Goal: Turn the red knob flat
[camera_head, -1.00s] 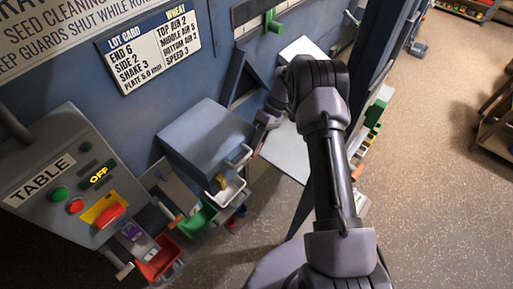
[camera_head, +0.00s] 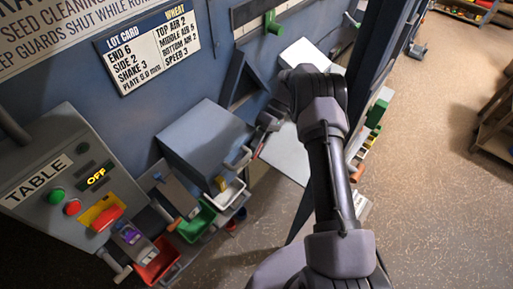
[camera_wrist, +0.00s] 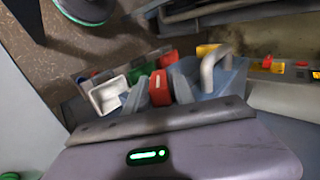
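The red knob (camera_head: 106,217) sits on a yellow plate on the sloped face of the grey TABLE control box, at the lower left of the head view. In the wrist view it appears as a small red spot on yellow (camera_wrist: 266,62) near the right edge. My gripper (camera_head: 258,146) is well to the right of the knob, beside the handle of a blue-grey box, and small in the head view. In the wrist view its two grey fingers (camera_wrist: 158,97) stand apart, with a red shape showing between them. The gripper is not touching the knob.
A green button (camera_head: 55,195), a round red button (camera_head: 72,207) and a lit OFF display (camera_head: 96,179) share the control box. The blue-grey box (camera_head: 205,140) and the white, green and red bins (camera_head: 160,262) lie between gripper and knob. Open floor lies right.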

